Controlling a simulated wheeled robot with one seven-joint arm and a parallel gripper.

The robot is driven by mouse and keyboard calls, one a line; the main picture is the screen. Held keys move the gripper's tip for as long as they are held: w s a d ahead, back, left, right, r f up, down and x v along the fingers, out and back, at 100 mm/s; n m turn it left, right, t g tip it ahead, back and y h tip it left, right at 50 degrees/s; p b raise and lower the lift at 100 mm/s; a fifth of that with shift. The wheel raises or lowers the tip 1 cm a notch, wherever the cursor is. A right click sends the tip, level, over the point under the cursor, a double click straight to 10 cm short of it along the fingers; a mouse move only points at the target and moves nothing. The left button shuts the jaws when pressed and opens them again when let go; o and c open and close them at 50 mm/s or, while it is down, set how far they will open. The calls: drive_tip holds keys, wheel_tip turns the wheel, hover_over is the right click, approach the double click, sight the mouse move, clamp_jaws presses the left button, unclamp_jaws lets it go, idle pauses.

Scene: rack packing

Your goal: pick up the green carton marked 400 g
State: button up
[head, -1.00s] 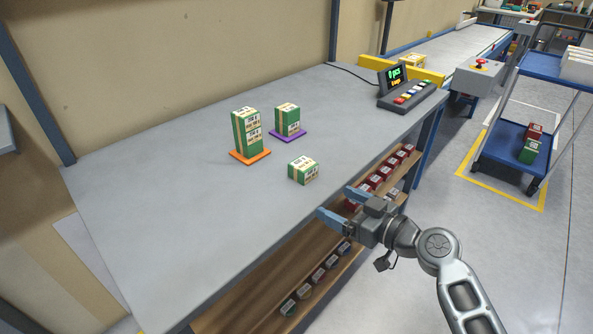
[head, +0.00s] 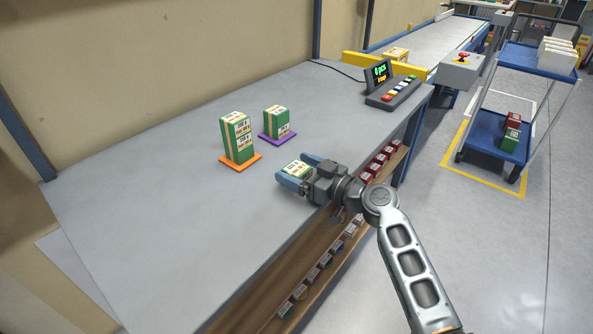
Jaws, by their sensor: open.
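A green carton with a pale printed label (head: 297,169) lies alone near the table's front edge; its print is too small to read. My gripper (head: 294,172) is open around this carton, with its blue fingertips on either side of it. The gripper partly hides the carton, and I cannot tell whether the fingers touch it. A stack of green cartons (head: 236,138) stands on an orange mat (head: 256,157) further back. Another green carton or stack (head: 276,121) stands on a purple mat (head: 291,135).
The grey table (head: 150,200) is clear at its left side. A display with coloured buttons (head: 391,94) stands at its far right. A shelf (head: 300,260) with several small boxes runs below the front edge. A blue cart (head: 490,135) stands to the right.

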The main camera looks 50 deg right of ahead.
drive_tip(key=shift+w, duration=0.35)
drive_tip(key=c, duration=1.4)
